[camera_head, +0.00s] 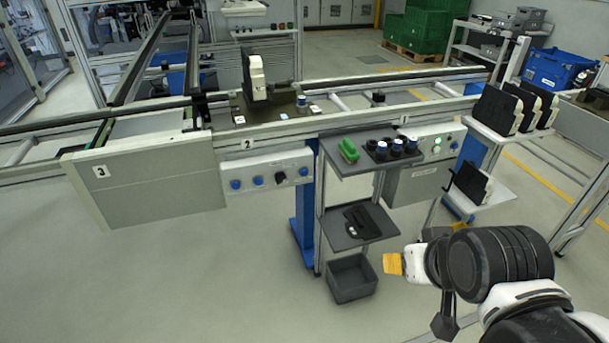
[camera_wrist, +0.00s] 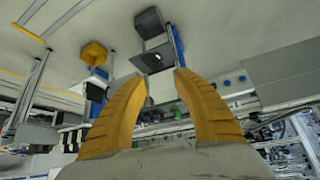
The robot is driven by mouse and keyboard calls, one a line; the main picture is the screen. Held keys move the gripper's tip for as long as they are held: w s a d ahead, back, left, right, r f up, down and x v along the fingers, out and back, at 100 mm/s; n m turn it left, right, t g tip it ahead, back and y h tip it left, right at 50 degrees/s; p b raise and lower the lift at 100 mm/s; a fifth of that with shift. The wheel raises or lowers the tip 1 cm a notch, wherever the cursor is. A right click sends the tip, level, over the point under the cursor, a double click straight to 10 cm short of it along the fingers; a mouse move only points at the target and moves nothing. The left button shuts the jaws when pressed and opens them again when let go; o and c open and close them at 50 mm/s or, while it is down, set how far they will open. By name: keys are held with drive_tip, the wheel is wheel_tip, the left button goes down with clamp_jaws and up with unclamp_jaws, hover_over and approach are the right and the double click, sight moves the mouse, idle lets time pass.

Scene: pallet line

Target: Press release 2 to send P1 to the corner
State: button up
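The station 2 panel (camera_head: 268,174) is a light box under the "2" label on the conveyor's front. It has several blue buttons and a black switch (camera_head: 280,177); I cannot read which is release 2. Above it, a dark pallet (camera_head: 272,112) on the conveyor carries an upright black-and-white part (camera_head: 256,78); no P1 mark is legible. My gripper (camera_head: 393,264) is low at the right, well apart from the panel, its orange tip showing. In the wrist view my gripper (camera_wrist: 161,82) has two orange fingers spread apart with nothing held. A blue-buttoned panel (camera_wrist: 235,82) shows beyond the right finger.
A shelf stand (camera_head: 360,158) with a green item and dark cups stands between my gripper and the panel. A grey bin (camera_head: 352,277) sits on the floor below. Another control box (camera_head: 425,145) and a rack with dark parts (camera_head: 497,109) are at right. Floor at left is clear.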

clamp_jaws()
idle(1.1)
